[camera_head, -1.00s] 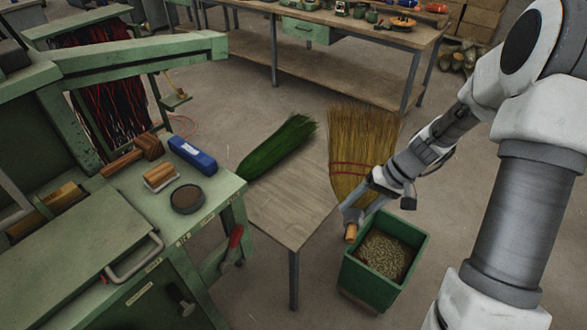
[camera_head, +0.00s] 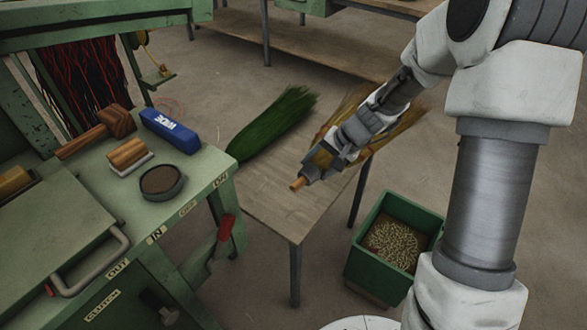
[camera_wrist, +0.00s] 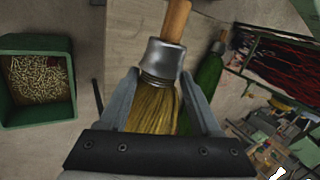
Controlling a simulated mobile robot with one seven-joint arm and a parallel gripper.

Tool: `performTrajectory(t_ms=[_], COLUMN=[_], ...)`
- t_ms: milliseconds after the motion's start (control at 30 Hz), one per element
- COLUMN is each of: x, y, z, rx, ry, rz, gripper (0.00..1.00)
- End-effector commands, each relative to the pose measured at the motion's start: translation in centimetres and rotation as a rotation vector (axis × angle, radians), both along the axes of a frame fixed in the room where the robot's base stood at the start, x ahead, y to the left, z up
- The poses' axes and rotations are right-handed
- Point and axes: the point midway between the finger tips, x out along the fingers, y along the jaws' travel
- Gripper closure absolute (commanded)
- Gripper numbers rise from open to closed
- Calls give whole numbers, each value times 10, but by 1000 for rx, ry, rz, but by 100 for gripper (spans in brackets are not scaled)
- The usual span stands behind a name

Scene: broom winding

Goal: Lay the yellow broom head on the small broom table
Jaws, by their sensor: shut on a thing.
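The yellow broom head (camera_head: 402,128) is in my gripper (camera_head: 318,160), its bristles stretching to the upper right behind my wrist and its short wooden stub (camera_head: 298,184) over the small broom table (camera_head: 283,210). I cannot tell whether it touches the tabletop. In the wrist view, both fingers of my gripper (camera_wrist: 165,100) close around the yellow bristles (camera_wrist: 153,110) just below the metal collar (camera_wrist: 161,62). A green broom head (camera_head: 275,122) lies at the table's far left part; it also shows in the wrist view (camera_wrist: 208,76).
A green bin of pellets (camera_head: 360,262) stands on the floor right of the table. The green machine bench at left holds a blue block (camera_head: 170,130), a brush (camera_head: 128,156), a mallet (camera_head: 112,122) and a round dish (camera_head: 160,182). The table's near part is bare.

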Motion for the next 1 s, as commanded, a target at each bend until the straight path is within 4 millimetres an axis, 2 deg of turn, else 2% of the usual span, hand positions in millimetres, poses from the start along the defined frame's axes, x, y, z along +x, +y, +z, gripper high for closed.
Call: performTrajectory(t_ms=[33, 200, 400, 633, 1000], x=[4, 16, 23, 33, 86], y=[11, 36, 55, 69, 127], z=[-21, -42, -54, -63, -111], rx=[-1, -2, -1, -1, -3], ry=[-4, -6, -5, -2, -3], rz=[-35, -171, -280, -317, -315], gripper=[100, 100, 100, 100, 100])
